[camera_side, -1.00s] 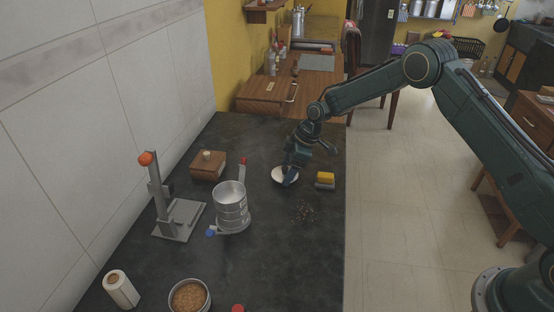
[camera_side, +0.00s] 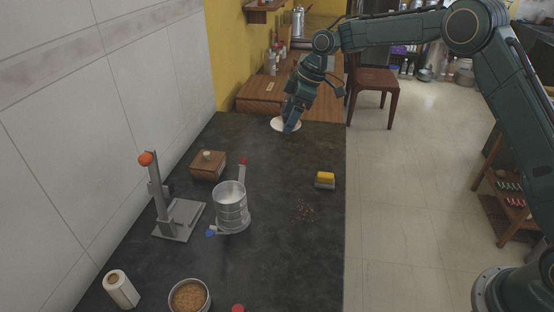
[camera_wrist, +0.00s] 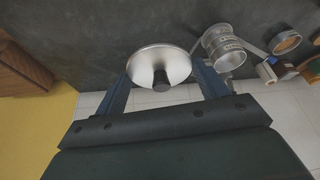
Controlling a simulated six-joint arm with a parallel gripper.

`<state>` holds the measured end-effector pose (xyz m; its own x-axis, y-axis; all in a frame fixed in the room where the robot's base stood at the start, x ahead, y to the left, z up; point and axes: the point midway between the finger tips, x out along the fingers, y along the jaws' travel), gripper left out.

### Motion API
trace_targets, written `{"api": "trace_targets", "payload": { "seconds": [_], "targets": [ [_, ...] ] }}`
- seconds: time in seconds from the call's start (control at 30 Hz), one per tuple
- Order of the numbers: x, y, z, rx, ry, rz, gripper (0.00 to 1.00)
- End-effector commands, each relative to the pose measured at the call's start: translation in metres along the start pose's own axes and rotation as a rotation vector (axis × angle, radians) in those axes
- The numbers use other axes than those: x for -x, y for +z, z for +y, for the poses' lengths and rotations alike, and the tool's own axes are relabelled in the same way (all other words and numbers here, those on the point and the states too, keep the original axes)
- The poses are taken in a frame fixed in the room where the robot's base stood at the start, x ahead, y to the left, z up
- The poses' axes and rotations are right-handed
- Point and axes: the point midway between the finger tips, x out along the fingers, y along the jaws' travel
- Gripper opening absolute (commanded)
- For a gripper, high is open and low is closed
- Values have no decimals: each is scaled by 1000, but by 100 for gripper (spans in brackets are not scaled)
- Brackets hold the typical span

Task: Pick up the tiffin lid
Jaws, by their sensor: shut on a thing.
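The tiffin lid (camera_side: 284,125) is a round, shiny pale steel disc with a dark knob in the middle in the wrist view (camera_wrist: 158,66). My gripper (camera_side: 290,128) is shut on the lid and holds it above the far end of the dark counter. In the wrist view the two blue fingers of my gripper (camera_wrist: 161,84) stand at either side of the lid. The open steel tiffin canister (camera_side: 231,208) stands upright on the counter, nearer the camera and left of the lid. It also shows in the wrist view (camera_wrist: 226,50).
A grey stand with an orange knob (camera_side: 178,220), a wooden box (camera_side: 207,166), a yellow-and-grey sponge (camera_side: 325,180), scattered dark bits (camera_side: 304,211), a bowl of brown food (camera_side: 189,296) and a white roll (camera_side: 121,289) are on the counter. The counter's middle right is largely clear.

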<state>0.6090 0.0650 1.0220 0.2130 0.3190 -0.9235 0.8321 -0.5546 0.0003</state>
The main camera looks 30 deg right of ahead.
Motion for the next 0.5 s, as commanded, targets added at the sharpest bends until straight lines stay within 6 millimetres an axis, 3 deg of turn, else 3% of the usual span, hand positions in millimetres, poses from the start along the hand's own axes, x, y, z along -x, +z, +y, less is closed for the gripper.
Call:
{"api": "trace_targets", "payload": {
  "seconds": [0.2, 0.5],
  "targets": [
    [11, -4, 0, -1, 1, -1, 50],
    [11, -4, 0, -1, 0, -1, 50]
  ]
}}
